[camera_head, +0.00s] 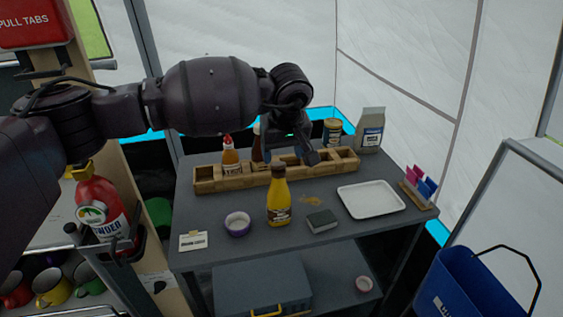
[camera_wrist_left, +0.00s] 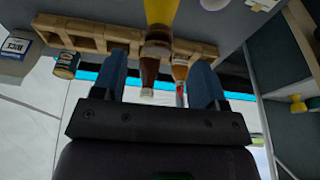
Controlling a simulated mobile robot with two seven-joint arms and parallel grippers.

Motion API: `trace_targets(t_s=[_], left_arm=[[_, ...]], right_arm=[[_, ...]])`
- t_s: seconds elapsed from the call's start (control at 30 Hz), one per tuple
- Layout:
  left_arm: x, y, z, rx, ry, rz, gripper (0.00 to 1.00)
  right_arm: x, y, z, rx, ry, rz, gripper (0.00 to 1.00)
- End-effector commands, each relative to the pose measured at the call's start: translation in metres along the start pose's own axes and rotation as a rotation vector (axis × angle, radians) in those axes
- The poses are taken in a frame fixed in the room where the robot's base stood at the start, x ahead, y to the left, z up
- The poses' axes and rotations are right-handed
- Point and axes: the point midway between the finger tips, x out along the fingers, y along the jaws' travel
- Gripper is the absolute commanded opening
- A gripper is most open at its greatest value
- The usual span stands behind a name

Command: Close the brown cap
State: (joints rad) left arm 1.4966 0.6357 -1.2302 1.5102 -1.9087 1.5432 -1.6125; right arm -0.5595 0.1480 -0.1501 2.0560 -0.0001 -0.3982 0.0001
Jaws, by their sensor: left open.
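A yellow bottle (camera_head: 278,204) stands upright on the grey table, with a brown cap (camera_head: 278,169) on top. I cannot tell whether the cap is fully closed. My left gripper (camera_head: 291,158) is open and empty, above and behind the bottle, over the wooden rack. In the left wrist view the yellow bottle (camera_wrist_left: 161,12) shows at the top edge with its brown cap (camera_wrist_left: 157,38), between the lines of my open fingers (camera_wrist_left: 160,60) and apart from them. My right gripper is not in view.
The wooden rack (camera_head: 208,185) holds a sauce bottle (camera_head: 230,163) and a dark bottle (camera_head: 257,146). A purple-white bowl (camera_head: 238,223), a dark box (camera_head: 322,221), a white tray (camera_head: 371,199) and a card holder (camera_head: 413,195) surround the yellow bottle.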

Motion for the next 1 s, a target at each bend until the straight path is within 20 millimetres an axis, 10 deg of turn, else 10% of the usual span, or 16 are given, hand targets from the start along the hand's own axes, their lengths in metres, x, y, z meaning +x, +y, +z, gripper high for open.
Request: trace_targets(t_s=[0.3,0.73,1.0], left_arm=[[-0.047,0.000,0.000,-0.001,0.001,-0.001,0.66],[-0.055,0.000,0.000,0.000,-0.002,-0.002,0.66],[-0.086,0.001,-0.027,-0.008,-0.056,-0.004,0.25]], right_arm=[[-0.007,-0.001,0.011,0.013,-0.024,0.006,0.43],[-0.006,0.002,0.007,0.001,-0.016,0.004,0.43],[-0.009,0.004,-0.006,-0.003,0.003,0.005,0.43]])
